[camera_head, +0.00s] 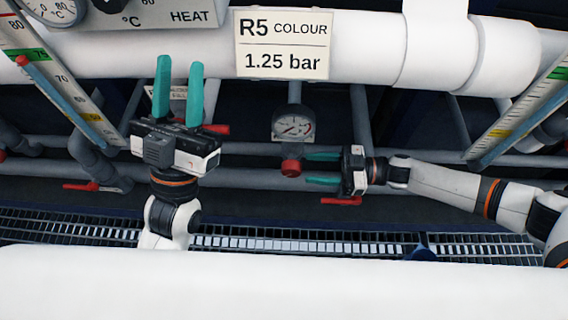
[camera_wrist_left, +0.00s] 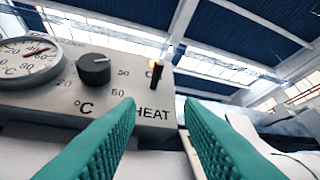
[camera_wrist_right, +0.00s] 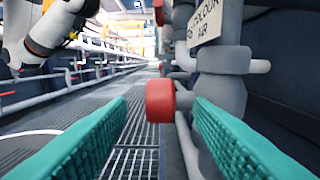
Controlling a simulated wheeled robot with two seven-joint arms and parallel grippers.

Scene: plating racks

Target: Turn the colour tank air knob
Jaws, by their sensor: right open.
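The red air knob (camera_head: 291,167) sits below a round pressure gauge (camera_head: 293,125) on a grey pipe, under the sign "R5 COLOUR 1.25 bar" (camera_head: 283,44). My right gripper (camera_head: 308,168) is open and comes from the right, its fingertips just short of the knob. In the right wrist view the knob (camera_wrist_right: 160,101) shows centred between the two teal fingers, apart from both. A "COLOUR AIR" tag (camera_wrist_right: 207,22) hangs beyond it. My left gripper (camera_head: 180,62) is open and empty, fingers pointing up, left of the gauge.
A heat panel (camera_wrist_left: 100,85) with a dial and black knob faces my left gripper. A thick white pipe (camera_head: 370,45) crosses above. Red-handled valves (camera_head: 85,187) and grey pipes lie around. A red handle (camera_head: 341,201) sits just below my right gripper.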

